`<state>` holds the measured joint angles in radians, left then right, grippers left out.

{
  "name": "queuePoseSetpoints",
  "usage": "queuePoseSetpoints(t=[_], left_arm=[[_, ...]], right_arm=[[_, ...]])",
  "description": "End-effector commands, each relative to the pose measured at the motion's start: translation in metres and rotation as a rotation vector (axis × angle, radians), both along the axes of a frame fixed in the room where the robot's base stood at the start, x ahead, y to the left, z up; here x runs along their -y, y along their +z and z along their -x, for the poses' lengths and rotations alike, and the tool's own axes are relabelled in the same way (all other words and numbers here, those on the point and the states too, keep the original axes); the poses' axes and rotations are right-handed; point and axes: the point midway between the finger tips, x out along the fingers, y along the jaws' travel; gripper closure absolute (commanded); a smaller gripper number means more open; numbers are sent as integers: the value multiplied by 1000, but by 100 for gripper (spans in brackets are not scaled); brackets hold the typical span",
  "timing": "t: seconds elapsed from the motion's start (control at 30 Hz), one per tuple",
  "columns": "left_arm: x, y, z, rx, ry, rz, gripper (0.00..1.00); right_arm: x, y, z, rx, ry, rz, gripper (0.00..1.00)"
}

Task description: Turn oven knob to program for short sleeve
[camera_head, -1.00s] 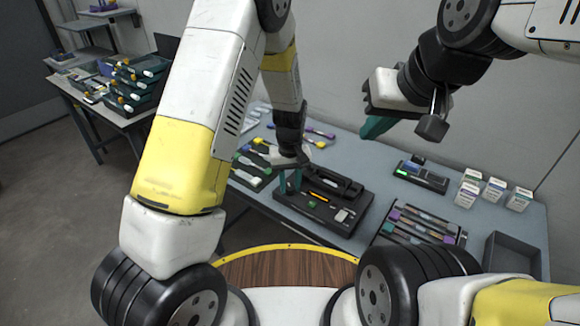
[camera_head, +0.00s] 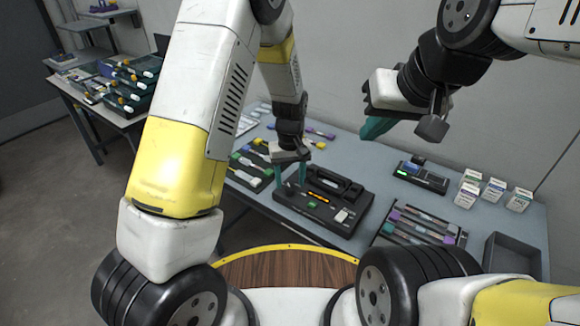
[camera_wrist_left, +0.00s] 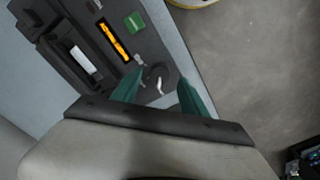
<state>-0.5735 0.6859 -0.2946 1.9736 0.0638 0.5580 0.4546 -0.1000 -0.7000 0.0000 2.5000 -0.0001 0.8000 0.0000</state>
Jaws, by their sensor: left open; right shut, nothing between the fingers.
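The black oven unit (camera_head: 352,226) stands on the blue table and has a lit orange display (camera_head: 318,197), a green button (camera_head: 312,206) and a white switch (camera_head: 341,216). The left wrist view shows its display (camera_wrist_left: 112,41) and a dark round knob with a pale pointer mark (camera_wrist_left: 158,86). My left gripper (camera_head: 291,180) points down over the unit's left end. Its teal fingers are open, one on each side of the knob in the left wrist view (camera_wrist_left: 159,82); I cannot tell whether they touch it. My right gripper (camera_head: 372,128) is shut and empty, raised above the table.
A tray of coloured tools (camera_head: 250,169) lies left of the unit, and a rack of sticks (camera_head: 420,226) lies to its right. A small device with a green screen (camera_head: 421,177), white boxes (camera_head: 492,190) and a grey bin (camera_head: 513,256) stand further right.

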Motion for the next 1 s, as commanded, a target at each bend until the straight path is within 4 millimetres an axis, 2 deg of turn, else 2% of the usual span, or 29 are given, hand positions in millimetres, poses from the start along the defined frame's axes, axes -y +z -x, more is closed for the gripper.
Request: queuePoseSetpoints(t=[0.1, 0.3, 0.77, 0.87, 1.0], left_arm=[[1, 24, -1, 6, 0, 3, 49], [1, 49, -1, 3, 0, 1, 49], [-1, 58, 0, 4, 1, 7, 49], [-9, 77, 3, 20, 0, 35, 49], [-29, 127, 16, 71, -15, 107, 49]], right_arm=[[0, 0, 0, 0, 0, 0, 100], [0, 0, 0, 0, 0, 0, 100], [0, 0, 0, 0, 0, 0, 100], [0, 0, 0, 0, 0, 0, 100], [0, 0, 0, 0, 0, 0, 100]])
